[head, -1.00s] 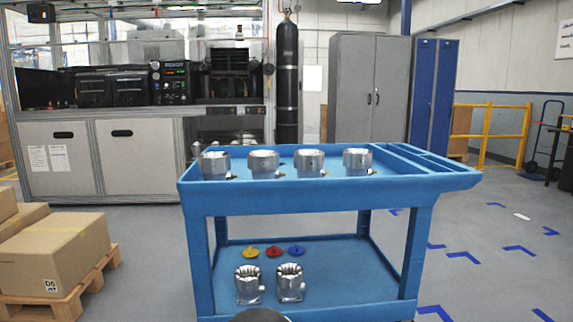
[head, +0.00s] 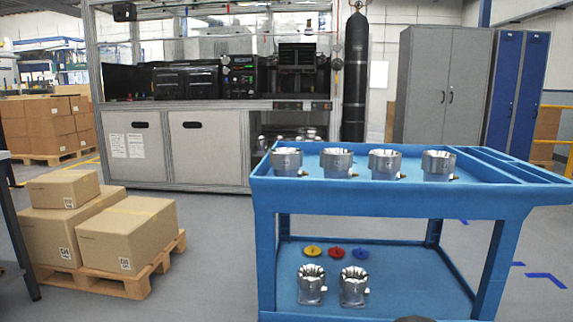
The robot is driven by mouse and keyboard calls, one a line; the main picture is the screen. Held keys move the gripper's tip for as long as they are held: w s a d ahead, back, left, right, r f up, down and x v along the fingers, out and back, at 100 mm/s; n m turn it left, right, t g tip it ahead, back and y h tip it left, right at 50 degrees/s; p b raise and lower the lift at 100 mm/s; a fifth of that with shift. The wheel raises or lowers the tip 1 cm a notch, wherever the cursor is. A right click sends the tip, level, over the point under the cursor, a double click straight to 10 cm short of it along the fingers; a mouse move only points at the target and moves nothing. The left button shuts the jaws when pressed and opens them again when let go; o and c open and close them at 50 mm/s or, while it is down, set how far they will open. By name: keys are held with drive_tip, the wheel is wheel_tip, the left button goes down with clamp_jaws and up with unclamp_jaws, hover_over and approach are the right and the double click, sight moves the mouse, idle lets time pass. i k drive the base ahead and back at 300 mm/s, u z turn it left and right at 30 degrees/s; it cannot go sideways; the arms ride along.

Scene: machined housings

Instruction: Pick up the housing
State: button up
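Several silver machined housings stand in a row on the top shelf of a blue cart (head: 400,199): one at the left end (head: 287,162), one beside it (head: 336,163), another to the right (head: 384,164) and one at the right end (head: 438,165). Two more housings stand on the lower shelf, a left one (head: 311,285) and a right one (head: 353,287). A yellow piece (head: 313,251), a red piece (head: 336,253) and a blue piece (head: 360,254) lie behind them. My gripper is not visible.
Cardboard boxes (head: 127,234) sit on a wooden pallet (head: 150,278) left of the cart. A dark-legged table (head: 22,235) stands at the left edge. A workbench enclosure (head: 178,150), black cylinder (head: 355,80) and grey cabinet (head: 444,90) stand behind. Floor is clear between pallet and cart.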

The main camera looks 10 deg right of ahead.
sight(384, 165)
drive_tip(key=u, duration=0.65)
drive_tip(key=i, duration=2.15)
drive_tip(key=z, duration=2.25)
